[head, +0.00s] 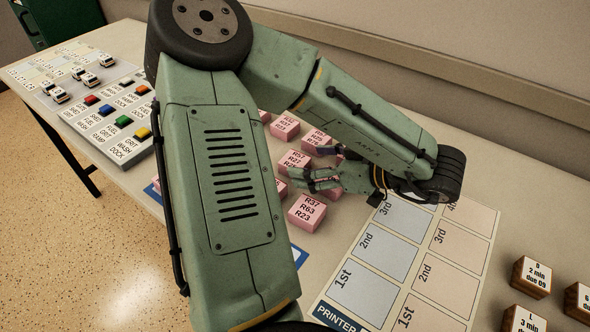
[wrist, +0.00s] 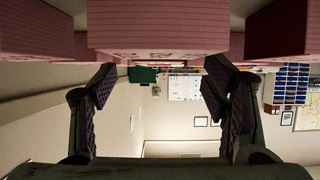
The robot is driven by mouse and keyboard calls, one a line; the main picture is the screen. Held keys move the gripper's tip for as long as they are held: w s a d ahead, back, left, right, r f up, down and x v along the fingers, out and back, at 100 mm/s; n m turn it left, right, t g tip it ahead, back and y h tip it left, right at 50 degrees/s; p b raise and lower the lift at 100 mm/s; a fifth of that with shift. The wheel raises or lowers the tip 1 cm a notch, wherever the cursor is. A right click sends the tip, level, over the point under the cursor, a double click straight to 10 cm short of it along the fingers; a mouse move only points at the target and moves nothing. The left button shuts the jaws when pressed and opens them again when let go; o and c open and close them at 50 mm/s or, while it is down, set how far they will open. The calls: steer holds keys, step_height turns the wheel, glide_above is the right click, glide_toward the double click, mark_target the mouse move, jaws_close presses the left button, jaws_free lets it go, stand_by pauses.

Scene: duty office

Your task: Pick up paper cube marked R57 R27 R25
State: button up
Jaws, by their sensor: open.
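Several pink paper cubes with printed codes stand on the table in the head view. One cube (head: 293,160), beside my gripper (head: 306,164), seems to read R57 and R27; its lowest line is hard to read. A nearer cube (head: 307,212) reads R37 R63 R23. My gripper is open, lying low and nearly level among the cubes, its fingers pointing left. In the wrist view the open fingers (wrist: 160,80) have nothing between them; a pink cube (wrist: 158,30) fills the top middle, its print too cut off to read. My arm hides some cubes.
More pink cubes stand behind, including one at the back (head: 285,127). A printed board with numbered spaces (head: 382,258) lies to the right. Wooden blocks (head: 531,277) stand at the far right. A labelled board with coloured blocks (head: 112,118) is at the left.

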mark_target(298, 161)
steer(key=b+x, duration=0.2)
steer(key=shift+w+a+f, duration=0.15)
steer(key=shift+f, duration=0.2)
steer(key=shift+w+a+b, duration=0.35)
steer(key=shift+a+b, duration=0.1)
steer(key=shift+b, duration=0.1)
steer(key=shift+c, duration=0.3)
steer(key=c, duration=1.2)
